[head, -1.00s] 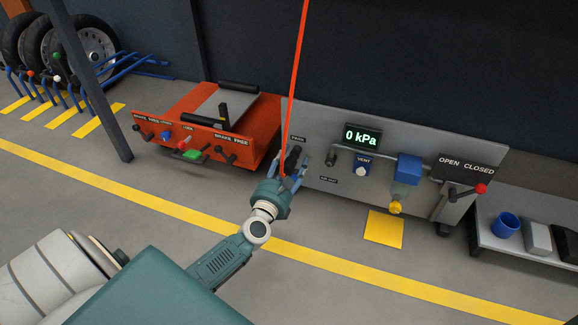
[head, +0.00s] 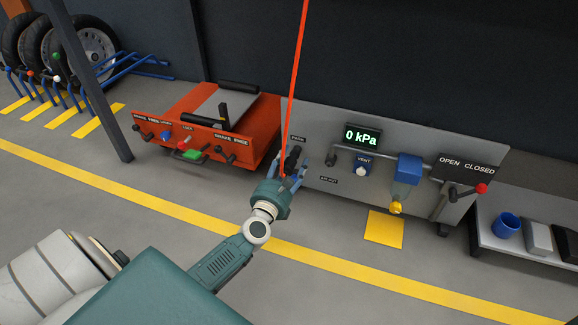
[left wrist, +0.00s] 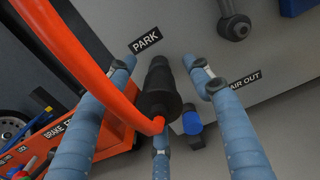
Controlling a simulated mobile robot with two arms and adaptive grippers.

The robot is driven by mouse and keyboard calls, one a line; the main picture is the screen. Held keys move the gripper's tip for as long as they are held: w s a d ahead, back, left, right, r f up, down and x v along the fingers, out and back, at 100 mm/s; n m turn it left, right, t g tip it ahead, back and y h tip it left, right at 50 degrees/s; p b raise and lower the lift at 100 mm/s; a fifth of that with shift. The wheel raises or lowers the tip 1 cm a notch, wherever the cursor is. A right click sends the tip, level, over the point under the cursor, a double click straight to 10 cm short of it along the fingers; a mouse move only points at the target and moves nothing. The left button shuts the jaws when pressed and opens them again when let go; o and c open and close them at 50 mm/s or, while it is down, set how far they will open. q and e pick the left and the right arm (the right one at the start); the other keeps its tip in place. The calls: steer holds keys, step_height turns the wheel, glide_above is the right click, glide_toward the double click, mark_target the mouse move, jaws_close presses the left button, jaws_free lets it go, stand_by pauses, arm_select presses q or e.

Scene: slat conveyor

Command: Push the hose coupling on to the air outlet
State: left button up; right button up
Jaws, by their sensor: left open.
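The hose coupling (head: 292,158) is a dark cylinder at the PARK label on the grey panel (head: 310,115). A red hose (head: 296,80) joins it and rises out of the top of the view. My left gripper (head: 287,168) is open, with its blue fingers around the coupling. In the left wrist view the black coupling (left wrist: 160,92) lies between the spread fingers, with gaps at the left and right ones; contact with the lower finger cannot be told. The air outlet (head: 331,157) is a dark stub above the AIR OUT label, to the right; it also shows in the wrist view (left wrist: 235,25). My right gripper is not in view.
The panel has a display (head: 361,137) reading 0 kPa, a blue vent knob (head: 363,164), a blue-topped filter (head: 407,170) and a red-tipped lever (head: 462,192). An orange cart (head: 200,125) stands close on the left. A low shelf (head: 525,250) is at the right.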

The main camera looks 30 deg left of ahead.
mark_target(285, 174)
arm_select(q)
jaws_close()
steer(key=shift+v, duration=2.95)
steer(key=shift+s, duration=0.1)
